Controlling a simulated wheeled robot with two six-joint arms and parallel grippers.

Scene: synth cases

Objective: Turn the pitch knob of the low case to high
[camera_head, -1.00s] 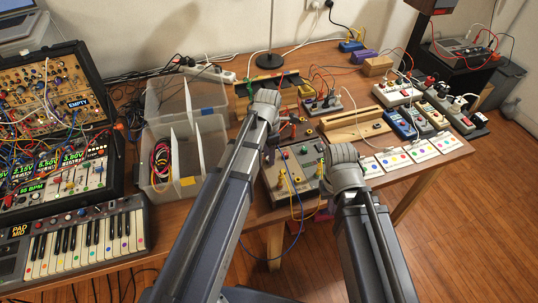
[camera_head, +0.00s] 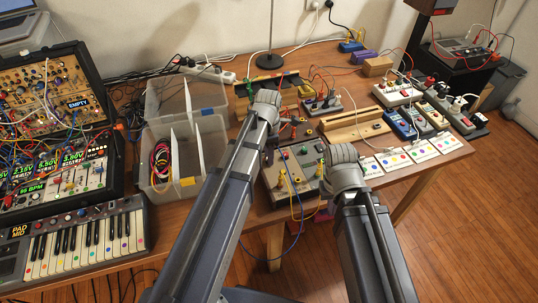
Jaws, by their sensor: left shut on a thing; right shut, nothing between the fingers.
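The lower case (camera_head: 62,180) stands at the left, with small displays, coloured knobs and cables; its knob labels are too small to read, so I cannot tell which knob is pitch. A grey box (camera_head: 291,168) with knobs and yellow plugs sits at the front middle of the table, between my arms. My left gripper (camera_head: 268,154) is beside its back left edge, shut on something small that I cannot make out. My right gripper (camera_head: 324,181) is by its right side, shut and empty, its fingers mostly hidden by the wrist. Both grippers are well right of the lower case.
An upper case (camera_head: 45,92) with many cables stands behind the lower one. A keyboard (camera_head: 80,238) lies in front. A clear divided bin (camera_head: 188,155) stands between the cases and my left arm. Power strips (camera_head: 430,110) and cards (camera_head: 408,155) lie at the right.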

